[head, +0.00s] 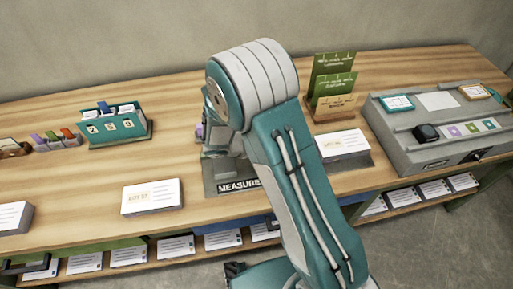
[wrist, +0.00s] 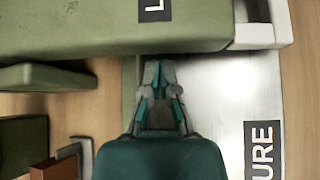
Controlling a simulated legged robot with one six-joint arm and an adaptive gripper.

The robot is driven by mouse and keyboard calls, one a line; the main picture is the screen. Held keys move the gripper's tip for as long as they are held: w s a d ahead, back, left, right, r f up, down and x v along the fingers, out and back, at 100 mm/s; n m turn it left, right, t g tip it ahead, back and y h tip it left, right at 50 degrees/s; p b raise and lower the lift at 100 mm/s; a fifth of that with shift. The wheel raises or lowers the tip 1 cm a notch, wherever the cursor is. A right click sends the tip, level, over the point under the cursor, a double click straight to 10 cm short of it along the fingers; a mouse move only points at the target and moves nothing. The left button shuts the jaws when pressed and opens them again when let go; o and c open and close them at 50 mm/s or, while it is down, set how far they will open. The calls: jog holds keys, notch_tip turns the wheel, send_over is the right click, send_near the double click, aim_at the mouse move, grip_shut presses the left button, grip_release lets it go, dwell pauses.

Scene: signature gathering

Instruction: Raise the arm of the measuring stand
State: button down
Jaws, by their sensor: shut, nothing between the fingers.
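The measuring stand (head: 222,168), with a dark base plate labelled MEASURE, stands mid-table in the head view, largely hidden behind my arm. In the wrist view its pale metal plate (wrist: 215,100) shows with the end of that label. A green bar (wrist: 75,25) with a partly cut-off label starting with L crosses the top of the wrist view; it looks like the stand's arm. My gripper (wrist: 158,68) is shut and empty, its tips just below the bar's edge in the picture. Whether they touch it or are under it, I cannot tell. My gripper is not clearly visible in the head view.
A grey console (head: 440,125) stands at the right, green card holders (head: 332,80) behind. A green numbered box (head: 115,128) is at the left. Green blocks (wrist: 45,77) and a brown block (wrist: 55,168) lie left of my gripper.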

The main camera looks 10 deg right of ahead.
jog(key=shift+x, duration=0.75)
jog(key=shift+a, duration=0.15)
jog(key=shift+r, duration=0.3)
jog(key=shift+g, duration=0.3)
